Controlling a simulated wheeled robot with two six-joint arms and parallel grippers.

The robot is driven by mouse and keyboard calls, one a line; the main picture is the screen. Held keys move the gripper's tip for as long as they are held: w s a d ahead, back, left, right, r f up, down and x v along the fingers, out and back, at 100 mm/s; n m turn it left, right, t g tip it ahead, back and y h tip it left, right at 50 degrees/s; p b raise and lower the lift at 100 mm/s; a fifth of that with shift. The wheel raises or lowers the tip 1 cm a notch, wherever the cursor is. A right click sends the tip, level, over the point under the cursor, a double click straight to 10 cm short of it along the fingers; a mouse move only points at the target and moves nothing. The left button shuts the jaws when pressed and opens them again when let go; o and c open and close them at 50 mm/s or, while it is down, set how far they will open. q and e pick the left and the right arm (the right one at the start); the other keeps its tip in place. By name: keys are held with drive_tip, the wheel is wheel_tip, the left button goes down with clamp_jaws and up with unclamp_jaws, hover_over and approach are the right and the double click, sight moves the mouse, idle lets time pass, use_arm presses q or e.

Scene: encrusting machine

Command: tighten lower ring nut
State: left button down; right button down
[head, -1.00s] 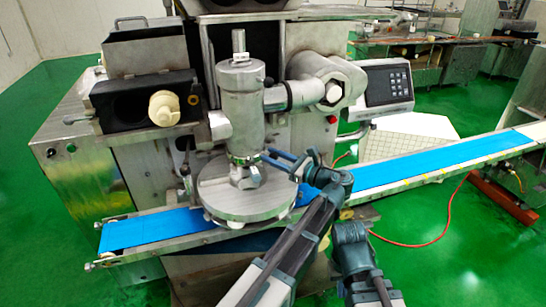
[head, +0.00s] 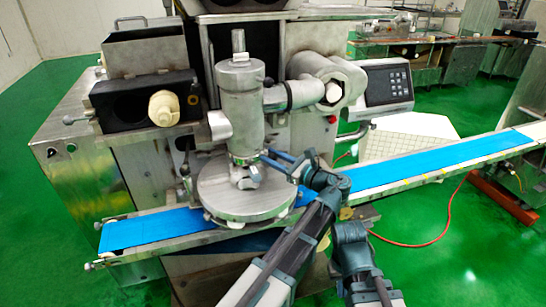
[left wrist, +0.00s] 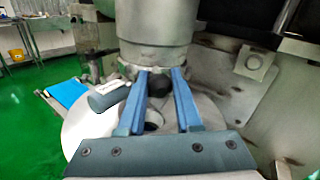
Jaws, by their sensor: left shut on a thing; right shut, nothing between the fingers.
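The lower ring nut (head: 241,160) is a narrow metal ring at the bottom of the upright steel cylinder (head: 241,110). It also shows in the left wrist view (left wrist: 128,73), with a dark round part between my fingers. My left gripper (head: 265,156) reaches it from the right in the head view. Its blue fingers (left wrist: 160,76) are closed on the nut, one on each side of the dark part. The contact is small and partly hidden. The gripper of my right arm cannot be made out; only arm parts show at the lower right of the head view.
A round steel plate (head: 225,205) lies under the cylinder, above a blue conveyor belt (head: 150,230). A dark grey stub (left wrist: 108,95) sticks out left of my fingers in the wrist view. A control panel (head: 388,84) stands to the right.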

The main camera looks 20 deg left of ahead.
use_arm(q)
drive_tip(key=shift+s+a+m+t+h, duration=0.2)
drive_tip(key=shift+s+m+t+h, duration=0.15)
drive_tip(key=shift+s+t, duration=0.2)
drive_tip(key=shift+s+a+m+t+h, duration=0.2)
drive_tip(key=shift+s+m+t+h, duration=0.05)
drive_tip(key=shift+s+m+t, duration=0.25)
drive_tip(key=shift+w+m+t, duration=0.1)
drive_tip(key=shift+m+t, duration=0.15)
drive_tip(key=shift+t, duration=0.2)
drive_tip(key=c, duration=0.6)
unclamp_jaws()
